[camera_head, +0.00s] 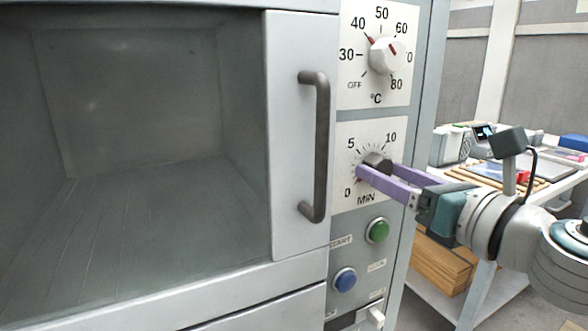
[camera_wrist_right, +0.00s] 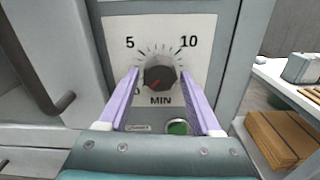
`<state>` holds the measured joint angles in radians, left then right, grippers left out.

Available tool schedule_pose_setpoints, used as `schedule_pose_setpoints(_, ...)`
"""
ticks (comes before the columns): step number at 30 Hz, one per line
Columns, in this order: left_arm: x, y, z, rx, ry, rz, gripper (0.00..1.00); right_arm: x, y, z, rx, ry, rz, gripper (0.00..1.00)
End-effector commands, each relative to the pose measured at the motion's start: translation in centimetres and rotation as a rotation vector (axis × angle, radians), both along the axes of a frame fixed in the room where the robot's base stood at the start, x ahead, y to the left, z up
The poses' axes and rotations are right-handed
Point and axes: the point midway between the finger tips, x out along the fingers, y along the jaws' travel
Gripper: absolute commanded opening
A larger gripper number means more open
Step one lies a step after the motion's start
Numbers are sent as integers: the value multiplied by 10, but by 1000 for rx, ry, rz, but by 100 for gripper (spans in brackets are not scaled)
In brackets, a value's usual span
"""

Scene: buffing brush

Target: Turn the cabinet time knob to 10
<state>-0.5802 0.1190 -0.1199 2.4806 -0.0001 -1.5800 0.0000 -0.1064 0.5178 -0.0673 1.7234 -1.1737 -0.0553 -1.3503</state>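The time knob (camera_head: 378,161) is dark and round, on a white dial plate (camera_head: 347,143) marked 0, 5, 10 and MIN. In the right wrist view the knob (camera_wrist_right: 160,76) shows a red mark at its lower left, toward the 0. My right gripper (camera_head: 379,170) has purple fingers pointing at the dial. In the right wrist view the gripper (camera_wrist_right: 160,78) is open, with one finger on each side of the knob and gaps between. In the head view the fingers partly cover the knob. My left gripper is not in view.
Above is a temperature knob (camera_head: 386,55). A green button (camera_head: 377,230) and a blue button (camera_head: 345,280) lie below the dial. A dark door handle (camera_head: 319,145) stands out left of it. A table (camera_head: 562,184) with equipment stands behind at right.

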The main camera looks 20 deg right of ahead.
Motion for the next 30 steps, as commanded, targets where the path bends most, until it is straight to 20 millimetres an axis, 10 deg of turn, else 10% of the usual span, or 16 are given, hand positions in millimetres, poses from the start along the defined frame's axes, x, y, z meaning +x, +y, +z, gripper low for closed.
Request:
schedule_pose_setpoints(17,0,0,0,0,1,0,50,0,0,0,0,0,0,0)
schedule_pose_setpoints(30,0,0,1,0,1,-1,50,0,0,0,84,7,0,0)
